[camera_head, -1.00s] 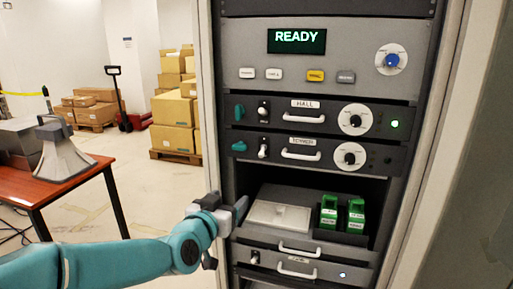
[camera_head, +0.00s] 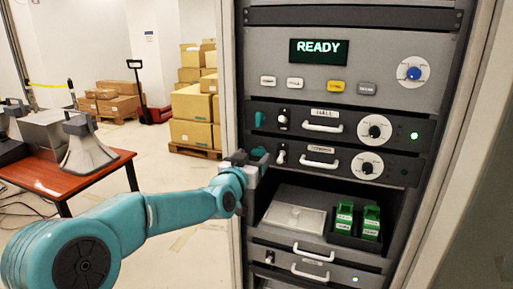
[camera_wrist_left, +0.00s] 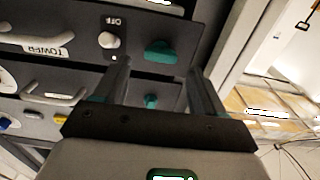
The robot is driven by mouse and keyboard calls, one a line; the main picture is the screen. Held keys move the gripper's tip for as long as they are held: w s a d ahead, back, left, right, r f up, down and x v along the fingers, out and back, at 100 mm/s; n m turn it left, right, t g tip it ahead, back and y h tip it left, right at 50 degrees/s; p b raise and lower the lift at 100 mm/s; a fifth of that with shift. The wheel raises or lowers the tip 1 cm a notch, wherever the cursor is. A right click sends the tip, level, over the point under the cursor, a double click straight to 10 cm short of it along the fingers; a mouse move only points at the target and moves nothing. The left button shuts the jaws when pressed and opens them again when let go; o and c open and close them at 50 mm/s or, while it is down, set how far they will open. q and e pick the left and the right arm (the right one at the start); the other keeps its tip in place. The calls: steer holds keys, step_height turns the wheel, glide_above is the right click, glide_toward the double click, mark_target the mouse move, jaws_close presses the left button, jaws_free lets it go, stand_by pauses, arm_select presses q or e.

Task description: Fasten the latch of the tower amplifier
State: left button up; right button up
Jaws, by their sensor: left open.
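The tower amplifier (camera_head: 322,149) is the second black unit in the rack. Its teal latch (camera_head: 259,152) is at its left end, partly covered by my gripper and lying roughly sideways. It also shows in the left wrist view (camera_wrist_left: 160,52), which is upside down, beside a white toggle (camera_wrist_left: 108,40) marked OFF. My left gripper (camera_head: 250,160) is open and empty, close to that latch. In the wrist view its fingers (camera_wrist_left: 158,88) point at the panels, with the other teal latch (camera_wrist_left: 150,101) seen between them. I cannot tell whether they touch anything. My right gripper is not in view.
The hall amplifier (camera_head: 324,114) sits just above, with a lit green lamp and a more upright latch (camera_head: 259,119). Below is an open bay with a tray and green modules (camera_head: 370,222). The rack's left post (camera_head: 229,100) stands beside my gripper. A red table (camera_head: 110,170) is at left.

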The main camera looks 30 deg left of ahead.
mark_target(258, 152)
arm_select(q)
steer(key=x, duration=0.3)
steer(key=shift+w+a+p, duration=0.1)
steer(key=shift+w+p, duration=0.25)
steer(key=shift+p, duration=0.05)
steer(key=shift+c, duration=0.3)
